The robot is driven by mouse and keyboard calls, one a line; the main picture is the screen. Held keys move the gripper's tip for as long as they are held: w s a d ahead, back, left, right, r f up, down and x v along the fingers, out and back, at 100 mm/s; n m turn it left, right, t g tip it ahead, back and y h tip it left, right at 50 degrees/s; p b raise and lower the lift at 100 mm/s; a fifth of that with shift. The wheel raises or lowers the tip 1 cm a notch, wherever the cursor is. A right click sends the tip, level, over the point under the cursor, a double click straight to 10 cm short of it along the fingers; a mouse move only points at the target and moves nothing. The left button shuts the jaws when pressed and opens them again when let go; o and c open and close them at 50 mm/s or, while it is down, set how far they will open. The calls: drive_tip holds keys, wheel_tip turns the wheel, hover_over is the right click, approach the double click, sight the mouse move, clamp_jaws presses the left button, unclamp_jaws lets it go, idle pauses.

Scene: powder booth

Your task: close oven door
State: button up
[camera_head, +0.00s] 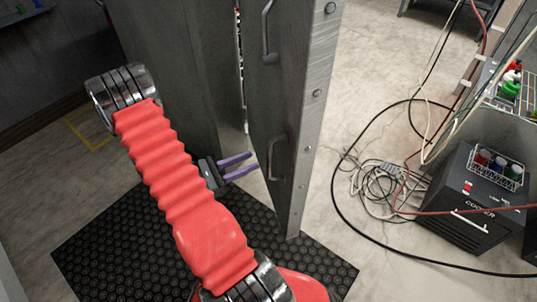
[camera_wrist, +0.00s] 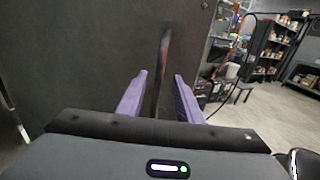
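The grey oven door (camera_head: 283,100) stands open in the head view, its riveted metal edge facing me. It has an upper handle (camera_head: 266,32) and a lower handle (camera_head: 277,158). My gripper (camera_head: 254,164) has purple fingers, spread apart, at the left of the lower handle. In the wrist view the door face (camera_wrist: 85,50) fills the left and middle. A dark upright handle bar (camera_wrist: 164,60) shows between the fingers of my gripper (camera_wrist: 160,76), with gaps on both sides. I cannot tell exactly how deep it sits between them.
A dark oven wall (camera_head: 175,70) stands left of the door. A black rubber mat (camera_head: 125,240) lies below. At right are tangled cables (camera_head: 375,180) and a black cooler box (camera_head: 470,205) with a bottle rack (camera_head: 497,168). Shelves (camera_wrist: 280,50) stand farther back.

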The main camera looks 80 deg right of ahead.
sight(269, 154)
drive_tip(key=shift+x, duration=4.15)
drive_tip(key=shift+c, duration=0.2)
clamp_jaws()
